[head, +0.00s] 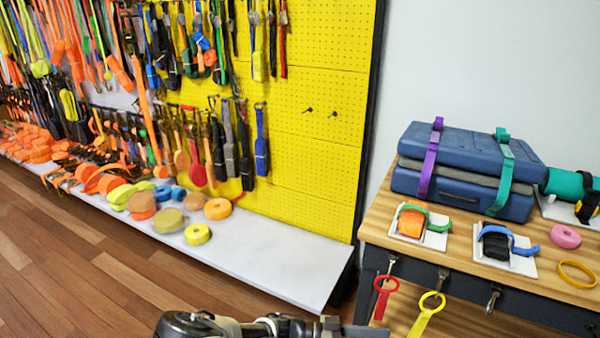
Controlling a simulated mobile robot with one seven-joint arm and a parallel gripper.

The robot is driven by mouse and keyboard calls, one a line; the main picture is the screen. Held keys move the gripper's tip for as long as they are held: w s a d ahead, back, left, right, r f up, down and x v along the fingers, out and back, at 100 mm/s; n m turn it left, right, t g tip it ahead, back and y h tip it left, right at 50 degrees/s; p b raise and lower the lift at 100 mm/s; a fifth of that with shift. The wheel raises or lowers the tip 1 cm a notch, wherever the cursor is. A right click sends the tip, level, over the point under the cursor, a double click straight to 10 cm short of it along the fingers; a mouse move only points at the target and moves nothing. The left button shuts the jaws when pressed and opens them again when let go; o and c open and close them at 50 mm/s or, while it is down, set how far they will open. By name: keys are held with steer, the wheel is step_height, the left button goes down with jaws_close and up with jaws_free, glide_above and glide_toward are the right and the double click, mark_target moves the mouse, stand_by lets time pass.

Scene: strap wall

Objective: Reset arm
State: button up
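My arm shows at the bottom middle of the head view, low and in front of the strap wall. My gripper (345,328) is at the right end of it, partly cut off by the bottom edge of the picture. Its fingers are too small and cropped to show whether they are open or shut. I see no object held at it. It is left of the wooden table (480,258) and below the white shelf (290,262) in the picture.
A yellow pegboard (315,90) holds many hanging straps. Strap rolls, including a yellow one (197,234), lie on the white shelf. On the table sit a blue case (470,160), two buckle samples and a pink roll (565,237). Wooden floor (80,270) at left is clear.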

steer(key=s+a+r+n+y, duration=0.1)
steer(key=a+r+n+y, duration=0.2)
steer(key=a+r+y, duration=0.35)
steer(key=s+a+r+n+y, duration=0.25)
steer(key=r+y, duration=0.55)
steer(key=r, duration=0.4)
steer(key=s+r+n+t+y, duration=0.1)
steer(key=s+r+n+t, duration=0.2)
steer(key=r, duration=0.4)
steer(key=s+r+n+t+y+p, duration=0.1)
steer(key=s+r+n+t, duration=0.15)
steer(key=r, duration=0.45)
steer(key=s+r+n+t+y, duration=0.1)
steer(key=s+r+n+t, duration=0.15)
steer(key=r, duration=0.35)
step_height(320, 180, up, 22)
steer(key=p, duration=2.2)
steer(key=shift+w+r, duration=0.2)
steer(key=shift+r, duration=0.05)
steer(key=shift+d, duration=0.1)
